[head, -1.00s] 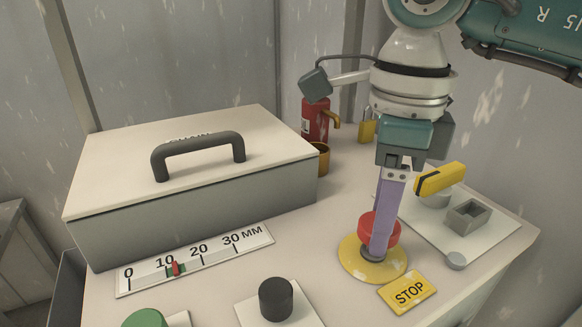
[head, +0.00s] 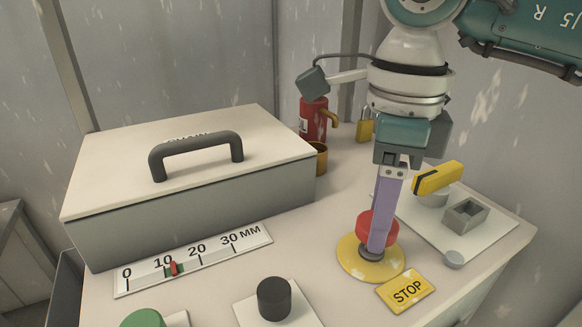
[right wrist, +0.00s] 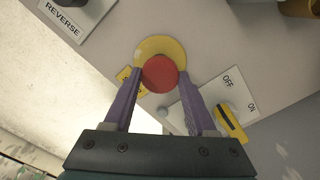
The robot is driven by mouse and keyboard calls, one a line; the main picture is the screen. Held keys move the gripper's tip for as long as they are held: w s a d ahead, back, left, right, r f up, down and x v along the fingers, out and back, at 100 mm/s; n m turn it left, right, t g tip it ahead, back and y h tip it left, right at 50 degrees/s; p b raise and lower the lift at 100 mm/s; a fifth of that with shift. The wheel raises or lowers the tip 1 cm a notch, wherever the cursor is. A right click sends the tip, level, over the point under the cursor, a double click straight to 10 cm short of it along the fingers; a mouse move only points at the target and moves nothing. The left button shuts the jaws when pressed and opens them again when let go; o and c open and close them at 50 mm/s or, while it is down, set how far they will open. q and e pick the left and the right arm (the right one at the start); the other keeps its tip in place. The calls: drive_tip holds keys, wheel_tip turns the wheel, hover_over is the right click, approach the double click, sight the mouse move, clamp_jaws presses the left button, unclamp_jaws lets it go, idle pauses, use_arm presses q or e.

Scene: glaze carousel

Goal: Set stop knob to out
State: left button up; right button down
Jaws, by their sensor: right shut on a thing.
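The stop knob (head: 366,228) is a red mushroom-shaped button above a round yellow base plate (head: 350,262). A yellow STOP label (head: 407,291) lies in front of it. My right gripper (head: 378,248) points down at the knob, its purple fingers partly covering it in the head view. In the right wrist view the red knob (right wrist: 160,73) sits between the two fingertips (right wrist: 161,82), and the jaws are shut on it. A gap under the red cap is hard to judge because the finger hides the stem. My left gripper is not in view.
A yellow-handled OFF/ON switch (head: 438,178) stands close to the right of my gripper. A large lidded box (head: 190,200) with a dark handle is at left. A black knob (head: 274,299) and a green knob (head: 143,318) are in front. A red extinguisher-like can (head: 313,120) stands behind.

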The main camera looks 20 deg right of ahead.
wheel_tip(320, 180, up, 2)
drive_tip(key=shift+r+p, duration=0.1)
drive_tip(key=shift+p, duration=0.4)
drive_tip(key=c, duration=0.5)
unclamp_jaws()
drive_tip(key=o, duration=0.3)
drive_tip(key=shift+f, duration=0.2)
wheel_tip(320, 180, up, 10)
drive_tip(key=shift+p, duration=0.45)
